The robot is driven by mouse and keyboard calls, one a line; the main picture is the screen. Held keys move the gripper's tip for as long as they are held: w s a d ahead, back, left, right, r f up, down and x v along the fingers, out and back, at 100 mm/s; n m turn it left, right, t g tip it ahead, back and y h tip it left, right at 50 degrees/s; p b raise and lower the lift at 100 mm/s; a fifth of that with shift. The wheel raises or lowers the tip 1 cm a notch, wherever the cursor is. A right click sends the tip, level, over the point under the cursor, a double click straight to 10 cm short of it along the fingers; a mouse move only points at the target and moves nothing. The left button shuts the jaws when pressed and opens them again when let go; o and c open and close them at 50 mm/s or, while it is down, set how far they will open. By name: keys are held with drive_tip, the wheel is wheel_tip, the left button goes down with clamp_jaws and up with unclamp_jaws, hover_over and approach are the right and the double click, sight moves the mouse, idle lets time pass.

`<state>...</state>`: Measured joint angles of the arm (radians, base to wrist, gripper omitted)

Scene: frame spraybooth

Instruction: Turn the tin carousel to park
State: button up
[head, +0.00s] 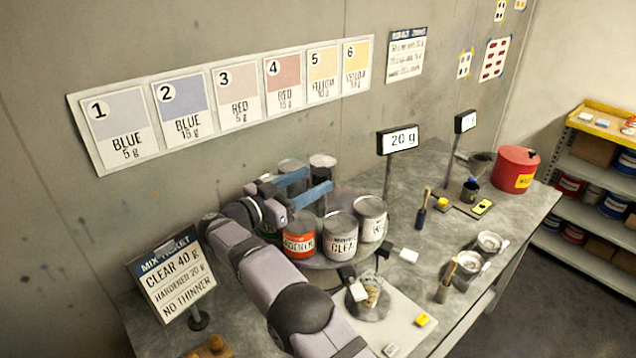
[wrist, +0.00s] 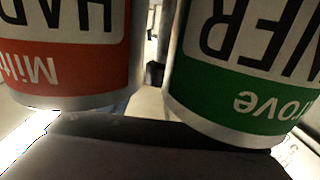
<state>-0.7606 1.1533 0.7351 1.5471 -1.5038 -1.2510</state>
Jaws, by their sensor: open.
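The tin carousel (head: 322,262) is a round grey turntable on the bench, bearing several tins. At its front stand an orange-labelled hardener tin (head: 300,243), a clear tin (head: 343,246) and another white-labelled tin (head: 371,226). More tins stand behind. My gripper (head: 319,178) reaches over the carousel from the left, its two blue fingers open and apart among the tins. Whether they touch a tin, I cannot tell. In the wrist view the orange tin (wrist: 70,65) and a green-labelled tin (wrist: 235,85) appear upside down and close. I see no park mark.
A mix ticket stand (head: 172,278) is left of my arm. A small pot (head: 368,297) on a white board is in front of the carousel. A 20 g display (head: 398,140) stands behind right. A red can (head: 515,168) and two metal dishes (head: 490,242) are further right.

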drive_tip(key=shift+b+v, duration=0.55)
drive_tip(key=shift+v, duration=1.2)
